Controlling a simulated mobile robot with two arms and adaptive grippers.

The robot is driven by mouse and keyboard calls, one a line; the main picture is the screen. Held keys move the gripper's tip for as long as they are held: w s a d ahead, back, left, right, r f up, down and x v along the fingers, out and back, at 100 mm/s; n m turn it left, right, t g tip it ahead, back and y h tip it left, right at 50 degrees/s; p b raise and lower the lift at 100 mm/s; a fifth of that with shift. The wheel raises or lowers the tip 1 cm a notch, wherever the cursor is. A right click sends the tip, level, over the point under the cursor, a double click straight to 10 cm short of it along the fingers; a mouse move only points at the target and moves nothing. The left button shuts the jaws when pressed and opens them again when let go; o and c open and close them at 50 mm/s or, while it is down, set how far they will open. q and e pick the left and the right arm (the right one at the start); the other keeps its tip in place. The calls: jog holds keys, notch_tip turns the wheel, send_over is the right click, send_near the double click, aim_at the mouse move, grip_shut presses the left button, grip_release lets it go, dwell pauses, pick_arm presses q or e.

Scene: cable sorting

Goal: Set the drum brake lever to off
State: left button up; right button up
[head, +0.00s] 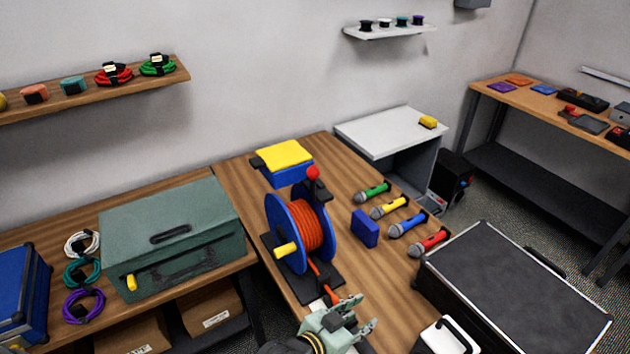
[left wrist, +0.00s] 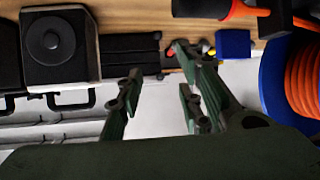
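The cable drum (head: 302,225) has blue flanges and orange cable wound on it, and stands on a black base on the wooden bench. A lever with a red ball knob (head: 313,172) rises at its top; I take it for the brake lever, but its setting is not clear. A yellow crank handle (head: 285,250) sticks out of the near flange. My left gripper (head: 364,311) is in front of the drum at the bench's near end, well away from the red knob. In the left wrist view its fingers (left wrist: 158,82) are apart with nothing between them. The drum's blue flange (left wrist: 262,85) shows there at the right.
The orange cable's loose end (head: 345,302) lies close to my left gripper. A blue block (head: 365,228) and several coloured microphones (head: 408,225) lie right of the drum. A green toolbox (head: 170,235) stands left, a black flight case (head: 515,285) right.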

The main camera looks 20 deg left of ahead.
aim_at(314, 184)
pick_arm(q)
jog(key=w+r+n+t+y, duration=0.35)
jog(key=w+r+t, duration=0.55)
jog(key=w+r, duration=0.35)
jog(key=w+a+r+n+g+y+p, duration=0.1)
jog(key=a+r+n+y, duration=0.1)
jog(key=a+y, duration=0.3)
jog(key=w+a+r+n+g+y+p, duration=0.1)
jog(key=a+r+n+y+p, duration=0.1)
jog(key=a+n+y, duration=0.2)
jog(key=w+a+r+n+g+y+p, duration=0.1)
jog(key=a+r+n+y, duration=0.2)
jog(key=a+y, duration=0.4)
jog(key=shift+w+n+y, duration=0.2)
jog(key=shift+n+y, duration=0.05)
jog(key=shift+y, duration=0.3)
jog(key=shift+w+a+r+p, duration=0.2)
jog(key=shift+w+a+p, duration=0.15)
jog(key=shift+w+a, duration=0.1)
pick_arm(e)
jog(key=r, duration=0.3)
jog(key=w+r, duration=0.1)
jog(key=r, duration=0.1)
jog(key=shift+d, duration=0.3)
pick_arm(q)
jog(key=shift+d, duration=0.1)
